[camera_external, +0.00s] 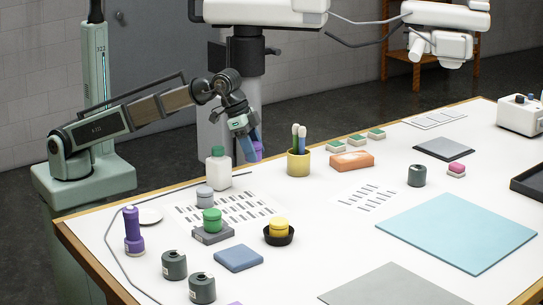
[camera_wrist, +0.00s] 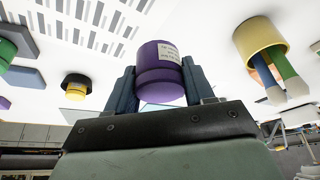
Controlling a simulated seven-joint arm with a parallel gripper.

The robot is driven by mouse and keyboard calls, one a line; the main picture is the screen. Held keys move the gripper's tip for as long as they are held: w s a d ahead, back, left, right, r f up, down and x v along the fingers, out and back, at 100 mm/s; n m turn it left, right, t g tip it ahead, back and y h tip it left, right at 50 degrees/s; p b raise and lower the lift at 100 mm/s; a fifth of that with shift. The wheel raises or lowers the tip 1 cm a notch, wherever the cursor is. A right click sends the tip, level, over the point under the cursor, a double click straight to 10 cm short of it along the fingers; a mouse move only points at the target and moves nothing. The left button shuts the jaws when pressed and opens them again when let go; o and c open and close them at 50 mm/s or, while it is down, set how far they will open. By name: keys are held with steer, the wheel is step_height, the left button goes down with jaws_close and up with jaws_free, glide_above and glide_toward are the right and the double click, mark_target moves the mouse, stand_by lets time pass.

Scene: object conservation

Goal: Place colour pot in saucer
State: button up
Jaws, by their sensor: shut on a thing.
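My gripper (camera_external: 250,150) is shut on a purple pot (camera_external: 258,149), held in the air behind the white bottle. In the wrist view the purple pot (camera_wrist: 160,72), with a pale label, sits between the two blue-grey fingers (camera_wrist: 159,88). A black dish (camera_external: 279,240) holds a yellow pot (camera_external: 279,225); the dish (camera_wrist: 76,77) and yellow pot (camera_wrist: 76,89) also show in the wrist view. A green pot (camera_external: 212,217) sits on a grey block (camera_external: 212,235).
A white bottle with a green cap (camera_external: 218,170) and a yellow brush cup (camera_external: 298,162) stand near my gripper. Dark grey pots (camera_external: 174,265) stand at the front.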

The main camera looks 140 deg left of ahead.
steer(key=w+d+r+m, duration=0.15)
steer(key=w+d, duration=0.25)
steer(key=d, duration=1)
steer(key=s+d+r+m+t+h, duration=0.1)
steer(key=s+d+m, duration=0.1)
steer(key=d, duration=1)
steer(key=s+d+m+h, duration=0.1)
steer(key=s+d+m, duration=0.1)
steer(key=d, duration=1)
steer(key=n+g+y, duration=0.1)
steer(key=n+y, duration=0.1)
steer(key=n, duration=0.4)
glide_toward(147, 218)
steer(key=shift+w+d+f, duration=0.1)
steer(key=shift+d+f, duration=0.05)
steer(key=shift+f, duration=0.6)
steer(key=shift+w+d+f, duration=0.1)
steer(key=shift+d+f, duration=0.1)
steer(key=shift+f, duration=0.5)
steer(key=shift+w+d+f, duration=0.1)
steer(key=shift+d+f, duration=0.05)
steer(key=shift+f, duration=0.6)
steer(key=o, duration=1.1)
steer(key=shift+c, duration=0.2)
